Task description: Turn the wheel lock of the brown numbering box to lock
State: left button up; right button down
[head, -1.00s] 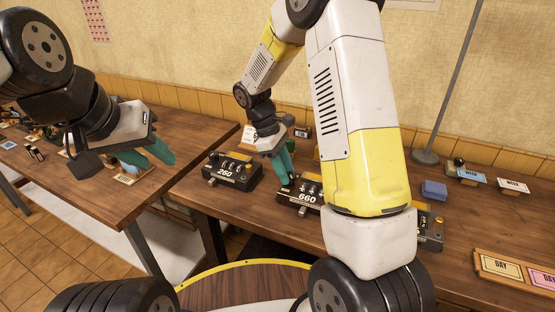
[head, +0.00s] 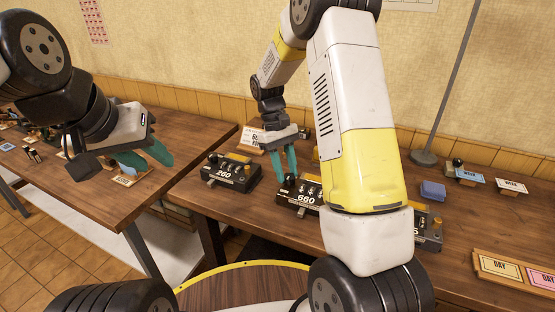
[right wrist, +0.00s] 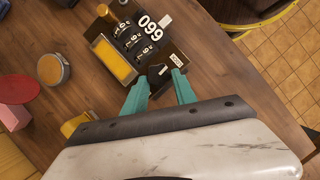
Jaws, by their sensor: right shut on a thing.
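The dark brown numbering box reading 660 (head: 301,196) stands on the right table, partly behind my right arm. In the right wrist view the box (right wrist: 150,40) shows its number upside down, with number wheels, an orange pad and a small lettered label beside a dark knob (right wrist: 158,72). My right gripper (head: 289,179) points down at the box's left end. In the right wrist view its teal fingers (right wrist: 160,86) are on either side of the knob, shut on it. My left gripper (head: 155,160) is open and empty above the left table.
A black box reading 260 (head: 231,173) stands just left. Another box (head: 430,228) is mostly hidden behind my right arm. A blue block (head: 432,191), a lamp pole (head: 446,90) and a DAY card tray (head: 517,272) are to the right.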

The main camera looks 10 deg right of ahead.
dwell(0.4)
jog(key=c, duration=1)
grip_release()
jog(key=shift+w+r, duration=0.1)
jog(key=v, duration=0.7)
jog(key=shift+r, duration=0.3)
jog(key=shift+w, duration=0.1)
